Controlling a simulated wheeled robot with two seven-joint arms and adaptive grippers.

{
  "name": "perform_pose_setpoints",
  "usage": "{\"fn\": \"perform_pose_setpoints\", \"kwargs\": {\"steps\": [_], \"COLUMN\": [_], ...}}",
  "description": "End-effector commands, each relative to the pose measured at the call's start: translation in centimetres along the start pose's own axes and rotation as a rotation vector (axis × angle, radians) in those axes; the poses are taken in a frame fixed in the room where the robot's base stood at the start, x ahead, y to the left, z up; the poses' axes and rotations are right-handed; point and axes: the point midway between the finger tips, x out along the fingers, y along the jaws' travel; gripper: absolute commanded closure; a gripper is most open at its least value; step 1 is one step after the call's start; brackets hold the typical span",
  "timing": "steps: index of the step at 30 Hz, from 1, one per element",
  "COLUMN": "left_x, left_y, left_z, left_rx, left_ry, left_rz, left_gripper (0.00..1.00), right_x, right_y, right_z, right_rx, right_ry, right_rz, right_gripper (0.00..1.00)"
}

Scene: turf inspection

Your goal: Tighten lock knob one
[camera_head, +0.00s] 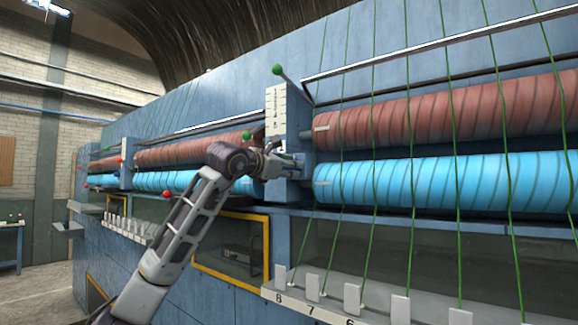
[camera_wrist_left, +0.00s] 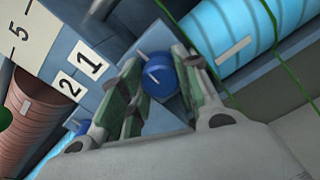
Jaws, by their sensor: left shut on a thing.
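In the head view my left gripper (camera_head: 292,163) reaches the post (camera_head: 293,120) between the roller sections. The knob is hidden or too small to make out there. My right gripper is in neither view.
Red-brown rollers (camera_head: 440,110) run above blue rollers (camera_head: 440,183) right of the post. Thin green yarns (camera_head: 411,130) cross in front of them. A green-tipped lever (camera_head: 278,70) sticks out above the gripper. A numbered ledge (camera_head: 330,300) with white tabs lies below.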

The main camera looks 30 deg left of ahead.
Motion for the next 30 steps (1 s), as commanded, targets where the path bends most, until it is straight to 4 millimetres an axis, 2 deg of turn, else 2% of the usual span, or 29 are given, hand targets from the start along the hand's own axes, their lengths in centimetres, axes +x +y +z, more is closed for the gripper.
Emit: {"fn": "perform_pose_setpoints", "kwargs": {"steps": [2, 3, 8, 21, 30], "left_x": [-0.2, -0.2, -0.2, -0.3, -2.5], "left_y": [0.3, 0.3, 0.2, 0.1, 0.1], "left_z": [0.3, 0.3, 0.2, 0.1, 0.1], "left_rx": [-0.001, -0.001, 0.0, 0.001, 0.003], "left_ry": [-0.009, -0.008, -0.006, -0.002, -0.002], "left_rz": [0.006, 0.006, 0.005, 0.002, 0.003], "left_gripper": [0.92, 0.64, 0.45, 0.45, 0.45], "right_x": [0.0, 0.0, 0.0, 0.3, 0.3], "right_y": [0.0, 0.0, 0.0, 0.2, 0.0], "right_z": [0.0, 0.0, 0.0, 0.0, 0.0], "right_rx": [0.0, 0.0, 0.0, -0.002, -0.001], "right_ry": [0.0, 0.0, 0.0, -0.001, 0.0], "right_rz": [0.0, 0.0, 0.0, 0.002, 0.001], "right_gripper": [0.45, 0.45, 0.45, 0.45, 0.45]}}
